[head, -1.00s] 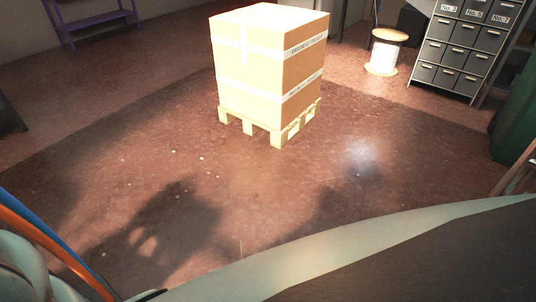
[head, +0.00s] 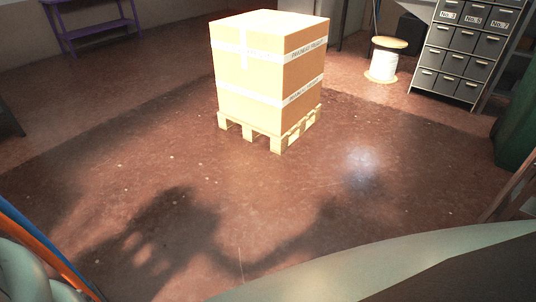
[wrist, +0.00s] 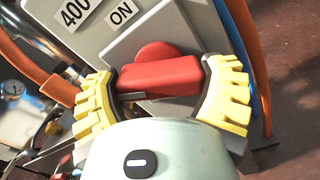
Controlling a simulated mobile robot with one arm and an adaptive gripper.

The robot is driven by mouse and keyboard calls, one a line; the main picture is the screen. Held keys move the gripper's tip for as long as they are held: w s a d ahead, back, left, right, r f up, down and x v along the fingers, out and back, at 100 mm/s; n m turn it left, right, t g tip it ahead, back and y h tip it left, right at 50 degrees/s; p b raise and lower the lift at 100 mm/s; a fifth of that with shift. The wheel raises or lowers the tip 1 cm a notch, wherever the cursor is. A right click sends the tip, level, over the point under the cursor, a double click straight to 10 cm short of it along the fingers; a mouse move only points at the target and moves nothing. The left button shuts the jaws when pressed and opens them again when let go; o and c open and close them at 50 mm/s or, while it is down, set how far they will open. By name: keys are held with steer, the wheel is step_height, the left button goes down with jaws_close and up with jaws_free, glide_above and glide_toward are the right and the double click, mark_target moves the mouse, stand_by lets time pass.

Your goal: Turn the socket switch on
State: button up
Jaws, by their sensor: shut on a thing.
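The socket switch is a red handle (wrist: 160,75) on a grey box (wrist: 95,45), seen in the wrist view. A label (wrist: 121,13) reading "ON" and another (wrist: 75,13) reading "400" are on the box above it. My gripper (wrist: 162,88) has its yellow ridged fingers on the two ends of the red handle and is shut on it. The handle lies nearly level across the picture, with a round red part behind it. The head view does not show the switch or my gripper.
In the head view a large carton (head: 262,75) stands on a wooden pallet (head: 262,138). A spool (head: 385,60) and a drawer cabinet (head: 460,50) stand at the back right, a purple shelf (head: 95,25) at the back left. Orange cables (wrist: 258,50) run beside the switch box.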

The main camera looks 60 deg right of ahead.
steer(key=m+b, duration=0.6)
steer(key=b, duration=0.1)
steer(key=shift+d+f+m, duration=0.15)
steer(key=shift+f+m, duration=0.2)
steer(key=shift+m, duration=0.05)
steer(key=m+b, duration=0.4)
steer(key=b, duration=0.1)
steer(key=shift+m, duration=0.3)
steer(key=shift+r+m+b, duration=0.15)
steer(key=shift+m+b, duration=0.45)
steer(key=shift+m, duration=0.1)
steer(key=o, duration=1)
steer(key=shift+w+r, duration=0.1)
steer(key=shift+r, duration=0.05)
steer(key=shift+o, duration=0.2)
